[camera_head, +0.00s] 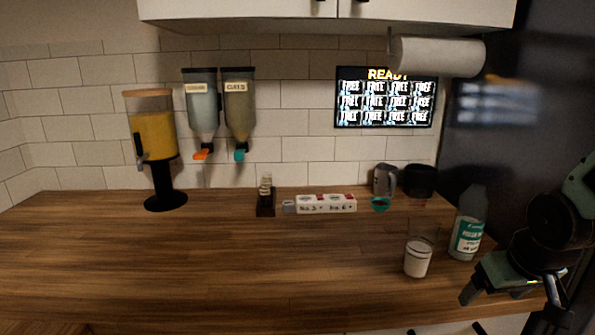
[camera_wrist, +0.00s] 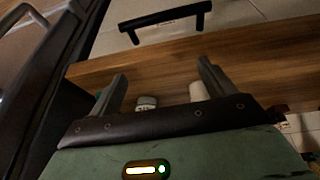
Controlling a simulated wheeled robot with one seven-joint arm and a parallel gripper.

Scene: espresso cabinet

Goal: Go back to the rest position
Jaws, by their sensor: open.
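My gripper (camera_head: 513,294) is at the far right in the head view, over the counter's front right edge. Its two fingers are apart and nothing is between them. In the wrist view the open fingers (camera_wrist: 163,72) also show, with the wooden counter beyond. My arm comes in from the right edge of the head view. A glass with white contents (camera_head: 417,262) stands on the counter to the left of my gripper. A bottle with a teal and white label (camera_head: 466,238) stands behind and left of the gripper, apart from it.
The wooden counter (camera_head: 220,255) is clear at left and centre. A yellow drink dispenser (camera_head: 152,122), a white power strip (camera_head: 326,204), a grey pitcher (camera_head: 384,180) and a dark container (camera_head: 420,181) stand toward the back. A dark tall panel (camera_head: 510,140) rises at right.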

